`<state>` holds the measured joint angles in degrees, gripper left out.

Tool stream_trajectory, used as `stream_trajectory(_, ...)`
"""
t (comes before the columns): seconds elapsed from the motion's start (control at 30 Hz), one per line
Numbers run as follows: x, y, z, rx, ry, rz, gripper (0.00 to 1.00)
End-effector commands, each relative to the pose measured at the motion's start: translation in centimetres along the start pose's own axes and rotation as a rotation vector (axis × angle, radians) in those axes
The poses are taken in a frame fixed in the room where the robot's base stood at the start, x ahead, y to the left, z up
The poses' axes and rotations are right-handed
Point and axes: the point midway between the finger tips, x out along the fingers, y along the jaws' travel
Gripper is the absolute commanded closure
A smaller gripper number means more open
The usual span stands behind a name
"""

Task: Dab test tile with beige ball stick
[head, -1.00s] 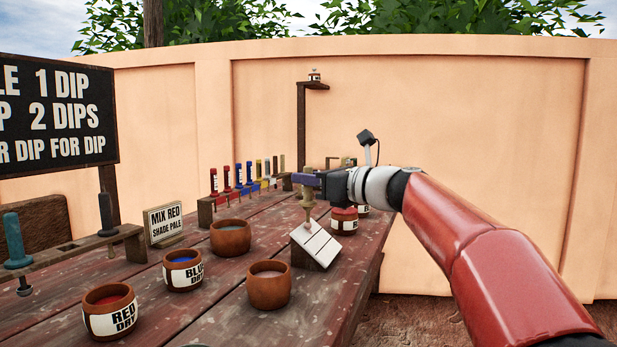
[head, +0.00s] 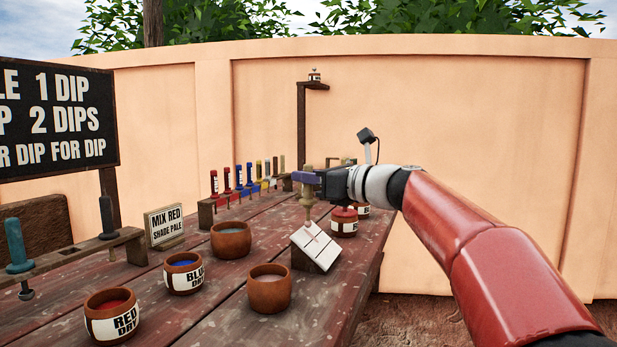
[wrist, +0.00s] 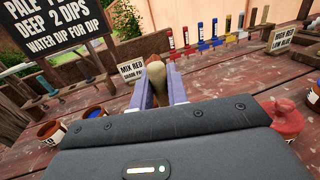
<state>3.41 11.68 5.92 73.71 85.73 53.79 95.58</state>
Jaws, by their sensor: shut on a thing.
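My gripper (head: 306,178) is shut on the beige ball stick (head: 307,201), which hangs down from the jaws. In the wrist view the stick (wrist: 174,80) stands between my two purple fingers. The white test tile (head: 316,246) leans on a wooden block on the table, with dark lines across it. The stick's lower end is at the tile's upper part. A faint pinkish mark shows on the tile just below it. I cannot tell whether the tip touches the tile.
Clay pots stand left of the tile: a red one (head: 111,314), a blue one (head: 183,273), and two plain ones (head: 268,292) (head: 231,240). A red-lidded jar (head: 344,222) stands just right of the tile. A rack (head: 75,255) holds teal and dark sticks. A "MIX RED SHADE PALE" sign (head: 164,224) stands behind.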

Motion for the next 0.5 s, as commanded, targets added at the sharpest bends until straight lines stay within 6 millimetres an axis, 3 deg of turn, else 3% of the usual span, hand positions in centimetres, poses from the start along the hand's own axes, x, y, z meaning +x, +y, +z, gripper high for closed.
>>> stream_trajectory(0.5, 0.0, 0.0, 4.0, 0.0, 0.0, 0.0, 1.0)
